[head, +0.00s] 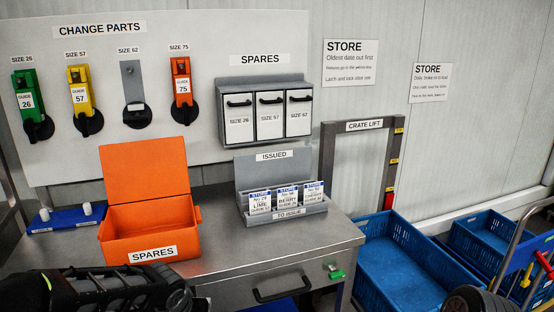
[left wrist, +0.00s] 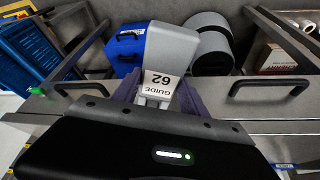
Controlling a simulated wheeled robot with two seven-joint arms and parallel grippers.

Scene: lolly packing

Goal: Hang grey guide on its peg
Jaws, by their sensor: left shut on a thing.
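The grey guide (left wrist: 172,50) is in the left wrist view, with a white label reading GUIDE 62, upside down there. My left gripper (left wrist: 156,95) is shut on its labelled end, and the grey body sticks out beyond the fingers. In the head view my left arm is low at the left front, and neither its fingertips nor the guide can be made out. The SIZE 62 place (head: 133,92) on the wall board shows a flat grey strip with a dark spot near its top and a black round base below. My right gripper is not in view.
Green (head: 26,95), yellow (head: 80,95) and orange (head: 181,85) guides hang beside that place. An open orange SPARES box (head: 150,245) and a grey ISSUED rack (head: 290,220) stand on the bench. Blue crates (head: 405,262) are on the right.

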